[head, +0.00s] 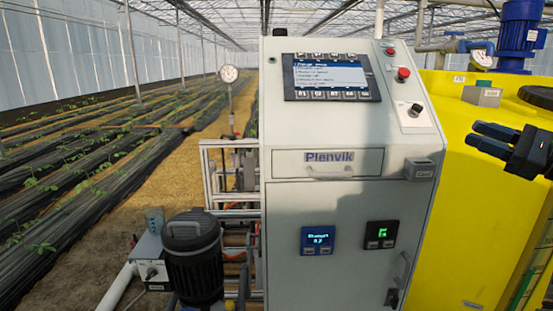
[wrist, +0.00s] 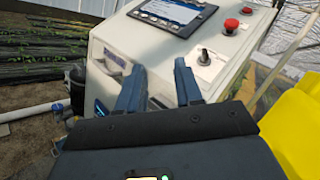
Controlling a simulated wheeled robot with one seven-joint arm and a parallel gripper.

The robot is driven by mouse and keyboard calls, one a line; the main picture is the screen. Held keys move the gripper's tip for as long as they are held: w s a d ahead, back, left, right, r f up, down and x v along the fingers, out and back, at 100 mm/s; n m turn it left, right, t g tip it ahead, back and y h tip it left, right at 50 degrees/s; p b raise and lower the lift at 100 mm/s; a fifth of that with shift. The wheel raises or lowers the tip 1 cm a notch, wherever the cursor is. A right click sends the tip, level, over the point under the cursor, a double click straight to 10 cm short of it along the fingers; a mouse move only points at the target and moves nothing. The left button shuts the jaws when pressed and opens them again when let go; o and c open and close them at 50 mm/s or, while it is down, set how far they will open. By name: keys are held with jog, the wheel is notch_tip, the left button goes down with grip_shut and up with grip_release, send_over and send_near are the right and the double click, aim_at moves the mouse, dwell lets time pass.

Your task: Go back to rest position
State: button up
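My gripper (head: 490,138) shows at the right edge of the head view, in front of the yellow tank and right of the grey control cabinet (head: 285,240). Its two dark fingers point left with a gap between them. In the wrist view my gripper (wrist: 158,85) has its fingers spread apart, with nothing between them but the cabinet behind. It appears apart from the cabinet. Most of my arm is outside the head view.
The cabinet carries a screen (head: 331,76), red buttons (head: 403,74), a black knob (head: 415,109) and a drawer (head: 328,163). A yellow tank (head: 470,220) stands right, with a blue motor (head: 520,35) above. A dark pump (head: 193,258) stands lower left. Plant rows (head: 80,180) lie beyond.

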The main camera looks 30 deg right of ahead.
jog(key=w+a+f+n+g+h, duration=0.1)
jog(key=w+a+f+h, duration=0.1)
jog(key=a+f, duration=0.45)
jog(key=w+a+f+g+h, duration=0.1)
jog(key=w+a+f, duration=0.15)
jog(key=f, duration=0.75)
jog(key=w+a+f+n+g+h, duration=0.1)
jog(key=w+a+f+g+h, duration=0.1)
jog(key=a+f, duration=0.55)
jog(key=s+a+f+n+g+h, duration=0.1)
jog(key=s+a+f+n, duration=0.25)
jog(key=a+f, duration=0.4)
jog(key=s+a+f+n+g, duration=0.1)
jog(key=s+a+f+n, duration=0.3)
jog(key=s+a+n, duration=0.6)
jog(key=s+a+r+n+y, duration=0.1)
jog(key=s+a+r+n, duration=0.3)
jog(key=s+a+n, duration=0.1)
jog(key=s+a+r+n+t+y, duration=0.1)
jog(key=s+a+r+n, duration=0.4)
jog(key=s, duration=0.5)
jog(key=shift+a+r+n, duration=0.2)
jog(key=shift+r+n, duration=0.05)
jog(key=shift+n, duration=0.9)
